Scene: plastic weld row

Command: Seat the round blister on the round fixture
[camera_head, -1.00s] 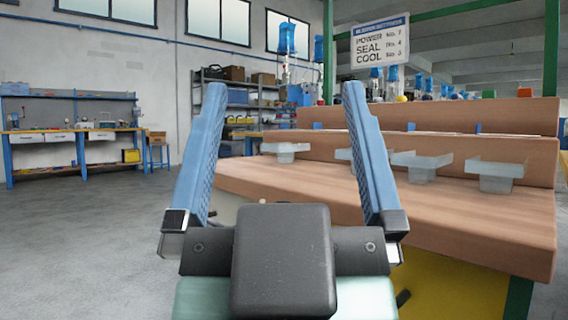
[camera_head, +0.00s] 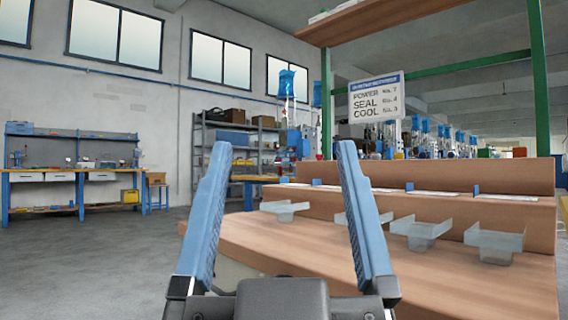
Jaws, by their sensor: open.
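My gripper (camera_head: 280,148) is open and empty, its two blue fingers pointing up and away from me at the left front of a wooden bench (camera_head: 300,262). Several clear plastic pieces with raised flanges stand in a row on the bench: one at the left (camera_head: 285,209), one partly behind my right finger (camera_head: 352,219), one to the right of it (camera_head: 418,231) and one at the far right (camera_head: 495,243). My gripper is apart from all of them. I cannot tell any of these as the round blister, and no round fixture can be made out.
Behind the pieces, a wooden ledge holds flat white cards (camera_head: 440,194) between blue dividers (camera_head: 409,187). A blue workbench (camera_head: 75,180) stands far left. The floor (camera_head: 110,255) at left is clear.

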